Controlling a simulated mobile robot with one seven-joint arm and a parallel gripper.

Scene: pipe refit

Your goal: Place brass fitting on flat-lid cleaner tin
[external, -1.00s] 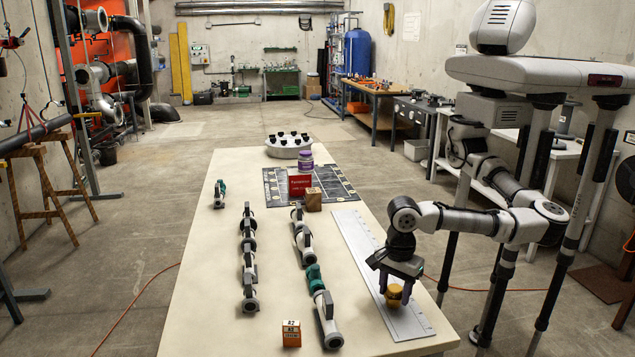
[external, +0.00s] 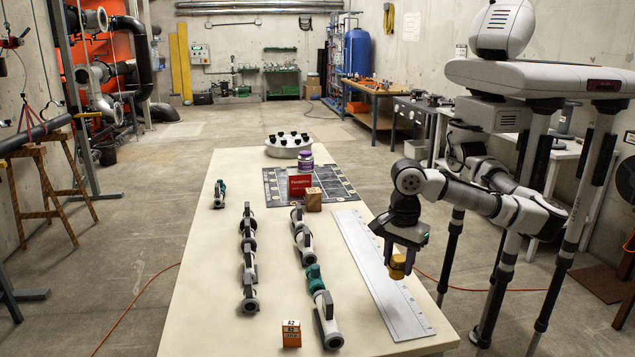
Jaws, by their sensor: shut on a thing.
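My gripper (external: 396,250) is shut on the brass fitting (external: 397,267), a small golden piece under the jaws. It hangs above the right part of the table, over the long white ruler-like strip (external: 370,270). A red box-shaped tin (external: 299,186) with lettering stands on the dark grid mat. Behind it is a purple and white container (external: 305,160). I cannot tell for sure which of these is the flat-lid cleaner tin.
A wooden block (external: 313,200) stands by the mat's (external: 340,185) front edge. Two rows of grey pipe pieces (external: 249,260) lie along the table (external: 200,290). An orange A2 block (external: 291,334) is at the front. A white round holder (external: 288,147) is at the far end.

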